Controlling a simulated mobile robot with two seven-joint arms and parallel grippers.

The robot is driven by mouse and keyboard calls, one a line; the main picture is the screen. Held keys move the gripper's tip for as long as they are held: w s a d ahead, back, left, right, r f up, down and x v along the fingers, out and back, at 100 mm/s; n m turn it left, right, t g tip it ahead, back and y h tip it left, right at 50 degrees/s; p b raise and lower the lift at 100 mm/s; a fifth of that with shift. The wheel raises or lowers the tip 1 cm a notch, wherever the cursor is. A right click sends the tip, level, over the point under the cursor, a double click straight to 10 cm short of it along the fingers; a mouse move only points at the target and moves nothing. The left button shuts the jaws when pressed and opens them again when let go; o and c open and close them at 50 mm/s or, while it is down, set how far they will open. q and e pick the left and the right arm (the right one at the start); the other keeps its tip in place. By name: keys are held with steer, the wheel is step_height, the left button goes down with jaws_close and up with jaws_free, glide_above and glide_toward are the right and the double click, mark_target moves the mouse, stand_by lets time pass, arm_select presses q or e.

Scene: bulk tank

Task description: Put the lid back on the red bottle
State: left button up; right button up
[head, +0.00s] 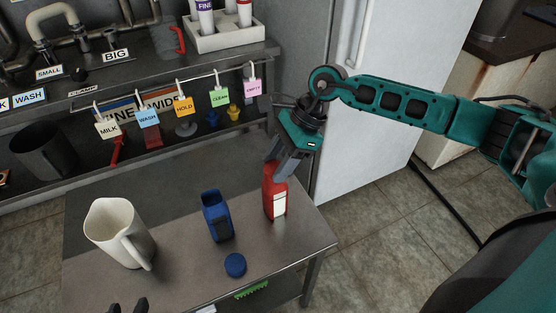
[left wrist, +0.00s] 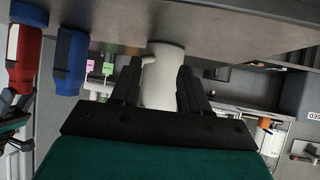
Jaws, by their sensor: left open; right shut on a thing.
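The red bottle (head: 276,202), with a white label, stands upright near the right edge of the steel table. It also shows at the left of the left wrist view (left wrist: 27,68). My right gripper (head: 279,166) comes down onto its top, shut. The fingers hide what they grip; no loose red lid shows elsewhere, and I take it to be the lid. I cannot tell if it is seated. A round blue lid (head: 235,265) lies on the table in front of the blue bottle (head: 217,216). My left gripper (left wrist: 155,90) is open and empty, near the white pitcher.
The white pitcher (head: 118,235) stands on the left of the table (head: 170,190). Behind are a shelf with hanging coloured tags (head: 183,106) and a white fridge (head: 372,110). The table is bare between the pitcher and the blue bottle.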

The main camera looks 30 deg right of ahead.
arm_select(q)
steer(key=shift+d, duration=0.1)
stand_by(0.3)
arm_select(e)
steer(key=o, duration=1)
steer(key=shift+o, duration=0.3)
arm_select(q)
steer(key=shift+f, duration=0.1)
arm_select(e)
steer(key=shift+o, duration=0.5)
steer(key=o, duration=0.3)
arm_select(q)
steer(key=shift+s, duration=0.1)
arm_select(e)
steer(key=shift+o, duration=0.2)
steer(key=shift+r, duration=0.15)
arm_select(q)
steer(key=shift+r+p, duration=1.25)
steer(key=shift+r, duration=0.05)
arm_select(e)
steer(key=shift+r, duration=1.95)
steer(key=shift+r+p, duration=0.85)
steer(key=shift+r, duration=0.6)
arm_select(q)
steer(key=shift+r, duration=0.8)
